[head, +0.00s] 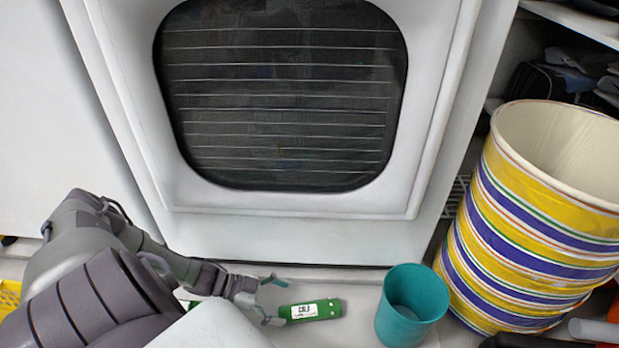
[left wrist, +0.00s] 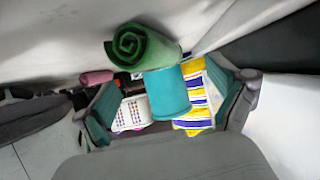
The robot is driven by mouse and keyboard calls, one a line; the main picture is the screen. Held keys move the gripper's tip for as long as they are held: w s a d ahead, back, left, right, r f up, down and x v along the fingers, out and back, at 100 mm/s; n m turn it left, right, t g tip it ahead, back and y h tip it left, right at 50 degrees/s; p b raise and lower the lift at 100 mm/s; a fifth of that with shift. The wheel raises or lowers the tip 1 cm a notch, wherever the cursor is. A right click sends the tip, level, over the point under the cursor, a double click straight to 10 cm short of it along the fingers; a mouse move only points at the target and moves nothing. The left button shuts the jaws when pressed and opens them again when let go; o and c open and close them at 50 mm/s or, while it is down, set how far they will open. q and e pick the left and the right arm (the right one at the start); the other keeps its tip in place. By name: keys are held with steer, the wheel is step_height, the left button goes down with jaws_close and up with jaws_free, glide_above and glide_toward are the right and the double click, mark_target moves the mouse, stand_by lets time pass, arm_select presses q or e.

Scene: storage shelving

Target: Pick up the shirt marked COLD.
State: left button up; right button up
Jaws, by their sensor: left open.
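The shirt marked COLD (head: 326,309) is a green roll with a white label, lying on the pale floor in front of the white machine. In the left wrist view the green roll (left wrist: 143,47) shows its spiral end, at the top middle. My left gripper (head: 274,299) is open, its fingers pointing right toward the roll's left end. In the left wrist view the fingers of the left gripper (left wrist: 163,88) are spread wide, with nothing seen held between them. My right gripper does not show.
A teal cup (head: 398,322) stands to the right of the shirt. A tall striped bin (head: 520,246) stands beyond it at right. The white machine (head: 300,232) with a dark window blocks the back. A yellow basket (head: 8,297) shows at the left edge.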

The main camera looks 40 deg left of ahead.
mark_target(295, 306)
arm_select(q)
steer(key=shift+w+d+f, duration=0.35)
steer(key=shift+w+d, duration=0.05)
steer(key=shift+d, duration=0.05)
steer(key=b+x, duration=0.4)
steer(key=shift+f+b, duration=0.15)
steer(key=shift+b, duration=0.15)
steer(key=shift+w+d+f+b, duration=0.1)
steer(key=shift+w+d+b, duration=0.2)
steer(key=shift+d, duration=0.05)
steer(key=shift+c, duration=0.2)
steer(key=c, duration=1.3)
